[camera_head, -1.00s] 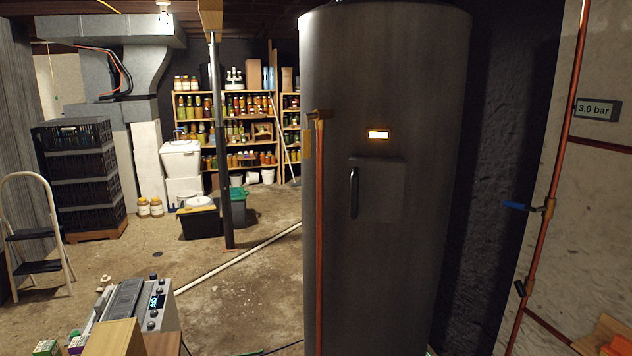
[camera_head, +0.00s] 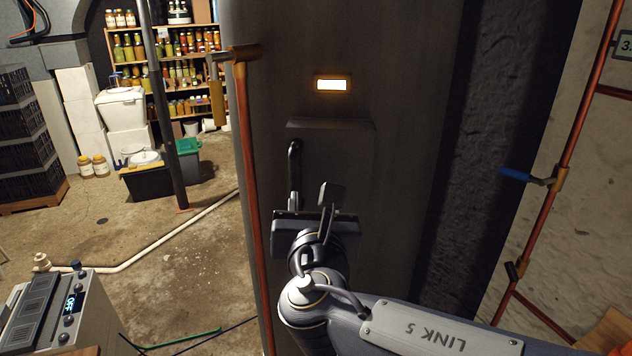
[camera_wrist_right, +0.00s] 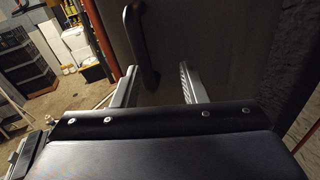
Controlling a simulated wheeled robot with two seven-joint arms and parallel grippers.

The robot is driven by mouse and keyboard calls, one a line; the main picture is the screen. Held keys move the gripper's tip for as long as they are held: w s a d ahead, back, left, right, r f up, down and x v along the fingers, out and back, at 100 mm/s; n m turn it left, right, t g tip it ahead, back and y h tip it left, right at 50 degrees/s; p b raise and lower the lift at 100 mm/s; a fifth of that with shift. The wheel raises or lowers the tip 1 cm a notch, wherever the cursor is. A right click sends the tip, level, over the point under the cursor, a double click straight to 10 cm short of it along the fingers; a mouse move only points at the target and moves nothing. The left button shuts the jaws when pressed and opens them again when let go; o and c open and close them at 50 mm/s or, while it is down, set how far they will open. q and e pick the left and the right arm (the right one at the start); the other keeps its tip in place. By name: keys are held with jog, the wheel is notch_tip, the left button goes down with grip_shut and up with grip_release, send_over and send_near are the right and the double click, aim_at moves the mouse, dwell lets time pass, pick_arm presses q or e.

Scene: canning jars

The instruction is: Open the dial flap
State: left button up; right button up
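The dial flap (camera_head: 345,160) is a dark square panel on the front of the tall dark tank (camera_head: 405,60), and it looks shut. Its black upright bar handle (camera_head: 294,165) is on the left side of the flap. The handle also shows in the right wrist view (camera_wrist_right: 138,42). My right gripper (camera_wrist_right: 157,82) is open, its two fingers apart, with the handle's lower end in the gap, closer to the left finger. I cannot tell whether they touch. In the head view my right gripper (camera_head: 315,217) covers the flap's lower part. My left gripper is not in view.
A lit label (camera_head: 332,85) glows above the flap. A copper pipe (camera_head: 250,180) runs up the tank's left side. A blue-handled valve (camera_head: 525,177) is on the right-hand pipe. A device with a display (camera_head: 62,315) stands at the lower left.

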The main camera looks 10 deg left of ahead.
aim_at(295, 179)
jog(key=a, duration=0.1)
jog(key=a+r+n, duration=0.1)
jog(key=shift+w+a+n+y, duration=0.15)
jog(key=shift+a+n+y, duration=0.15)
jog(key=p+x, duration=0.1)
jog(key=x, duration=0.5)
jog(key=shift+w+p, duration=0.3)
jog(key=shift+w, duration=0.15)
jog(key=shift+r, duration=0.1)
jog(key=shift+c, duration=0.5)
grip_shut()
